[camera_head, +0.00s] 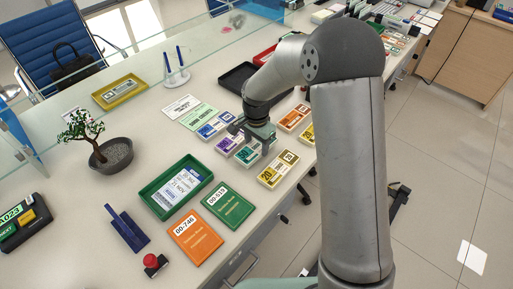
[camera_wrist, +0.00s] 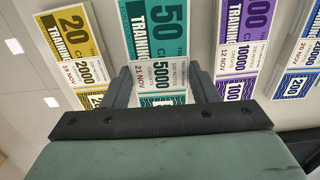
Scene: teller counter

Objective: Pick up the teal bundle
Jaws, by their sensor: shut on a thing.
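The teal bundle (camera_wrist: 157,40) is a banded stack marked 50 and 5000 with a white band. In the wrist view it lies between the two dark fingers of my gripper (camera_wrist: 160,78), which are shut on its long sides. In the head view the teal bundle (camera_head: 246,155) shows partly beneath my gripper (camera_head: 259,140), which hides part of it. It looks level with its neighbours; I cannot tell whether it is clear of the counter.
A yellow bundle (camera_head: 278,169) and a purple bundle (camera_head: 229,144) lie close on either side, with a blue bundle (camera_head: 214,127) beyond. A green tray (camera_head: 152,205), a green booklet (camera_head: 229,207) and an orange booklet (camera_head: 192,238) lie nearer. A glass screen stands behind.

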